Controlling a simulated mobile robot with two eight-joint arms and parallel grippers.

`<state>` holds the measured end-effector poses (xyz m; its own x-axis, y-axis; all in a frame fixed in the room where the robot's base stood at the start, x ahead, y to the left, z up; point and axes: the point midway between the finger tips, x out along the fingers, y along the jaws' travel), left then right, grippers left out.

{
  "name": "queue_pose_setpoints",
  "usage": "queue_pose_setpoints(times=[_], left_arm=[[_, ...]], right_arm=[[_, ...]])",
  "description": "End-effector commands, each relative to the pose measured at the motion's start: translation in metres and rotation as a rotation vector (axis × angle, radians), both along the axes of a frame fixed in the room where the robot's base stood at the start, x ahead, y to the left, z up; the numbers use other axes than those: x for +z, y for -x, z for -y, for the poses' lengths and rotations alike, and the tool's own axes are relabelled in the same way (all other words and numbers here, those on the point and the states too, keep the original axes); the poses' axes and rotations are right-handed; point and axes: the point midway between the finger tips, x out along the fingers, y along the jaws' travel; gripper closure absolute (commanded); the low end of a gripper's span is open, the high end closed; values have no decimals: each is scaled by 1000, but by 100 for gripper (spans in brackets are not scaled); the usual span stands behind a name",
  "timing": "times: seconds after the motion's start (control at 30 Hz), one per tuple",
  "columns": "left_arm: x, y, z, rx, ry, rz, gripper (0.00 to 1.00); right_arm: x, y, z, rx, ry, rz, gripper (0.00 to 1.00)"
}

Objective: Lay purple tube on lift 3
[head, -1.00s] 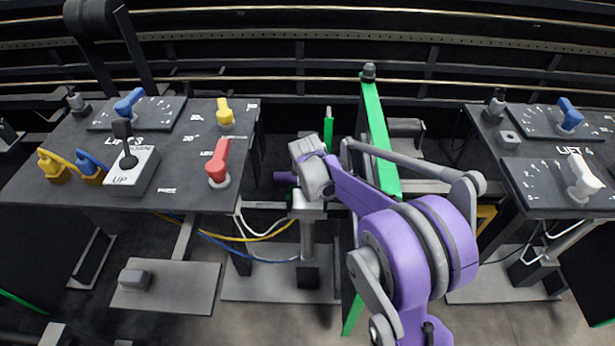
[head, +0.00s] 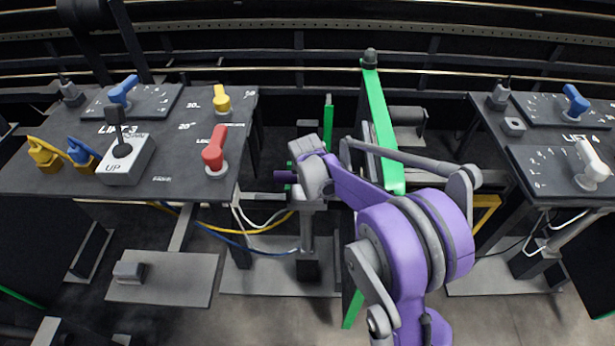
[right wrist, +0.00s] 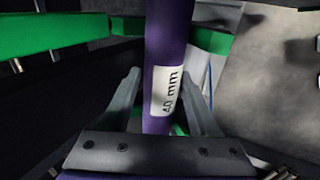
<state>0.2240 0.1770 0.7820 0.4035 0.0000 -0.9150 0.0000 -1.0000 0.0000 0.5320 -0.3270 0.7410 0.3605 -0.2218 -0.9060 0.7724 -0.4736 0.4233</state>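The purple tube (right wrist: 166,60), with a white "40 mm" label, runs between the fingers of my right gripper (right wrist: 163,75) in the right wrist view. In the head view only a short purple end (head: 284,177) shows left of my right gripper (head: 302,172); the rest is hidden behind the gripper. Lift 3, a grey post (head: 308,235), stands directly below. The tube's end is level with the post's top; I cannot tell whether it rests there. My left gripper is not in view.
The lift 3 control bench (head: 190,160), with red, yellow and blue levers and a box marked UP (head: 122,165), stands left. A green bar (head: 380,125) rises close right of the lift. The lift 4 bench (head: 540,150) is at the right.

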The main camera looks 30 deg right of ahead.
Motion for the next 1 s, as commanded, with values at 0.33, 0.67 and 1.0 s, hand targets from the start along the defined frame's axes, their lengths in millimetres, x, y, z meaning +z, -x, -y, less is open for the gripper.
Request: queue_pose_setpoints(times=[0.33,0.67,1.0], left_arm=[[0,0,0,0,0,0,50],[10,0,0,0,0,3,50],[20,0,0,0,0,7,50]], right_arm=[[1,0,0,0,1,2,16],[42,16,-10,1,0,1,16],[92,37,-23,0,-1,-2,16]])
